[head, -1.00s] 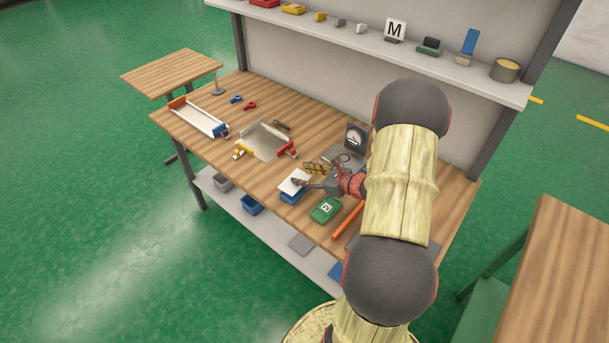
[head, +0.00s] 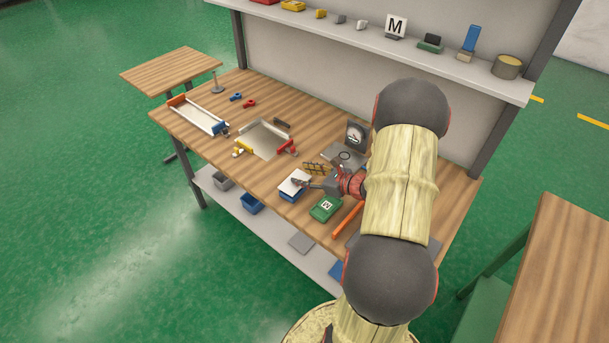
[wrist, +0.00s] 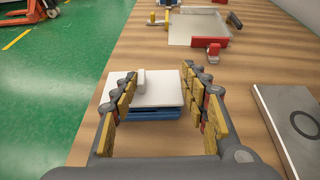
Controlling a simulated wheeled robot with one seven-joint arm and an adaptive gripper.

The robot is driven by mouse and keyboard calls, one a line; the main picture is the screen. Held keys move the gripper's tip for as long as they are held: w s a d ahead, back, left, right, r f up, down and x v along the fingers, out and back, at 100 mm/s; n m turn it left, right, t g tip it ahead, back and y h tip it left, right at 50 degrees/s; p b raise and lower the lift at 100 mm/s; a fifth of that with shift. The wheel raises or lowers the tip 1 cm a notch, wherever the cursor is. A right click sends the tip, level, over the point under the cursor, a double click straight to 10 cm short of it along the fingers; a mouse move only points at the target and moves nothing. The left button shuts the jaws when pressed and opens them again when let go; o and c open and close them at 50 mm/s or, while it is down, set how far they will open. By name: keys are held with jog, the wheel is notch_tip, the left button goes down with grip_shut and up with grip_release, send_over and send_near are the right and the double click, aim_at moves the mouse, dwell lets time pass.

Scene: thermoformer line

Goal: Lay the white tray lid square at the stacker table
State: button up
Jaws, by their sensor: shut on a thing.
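The white tray lid (head: 295,181) is a flat white square with a small upright white block on it in the wrist view (wrist: 160,88). It lies over a blue block or stack (wrist: 152,113) near the workbench's front edge; whether it touches the blue is unclear. My gripper (head: 303,184) is at the lid, its fingers on either side of it in the wrist view (wrist: 158,78), shut on the lid. The exact contact is partly hidden. I cannot tell which surface is the stacker table.
A grey plate with red and yellow corner pieces (head: 262,139) lies farther left. A long white tray (head: 197,116) is at the far left. A green block (head: 326,208), orange bar (head: 348,220) and gauge (head: 356,136) are close by. A shelf (head: 380,42) spans the back.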

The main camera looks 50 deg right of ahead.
jog(key=shift+f+b, duration=0.6)
jog(key=shift+f, duration=0.3)
jog(key=o, duration=1)
jog(key=v, duration=1.2)
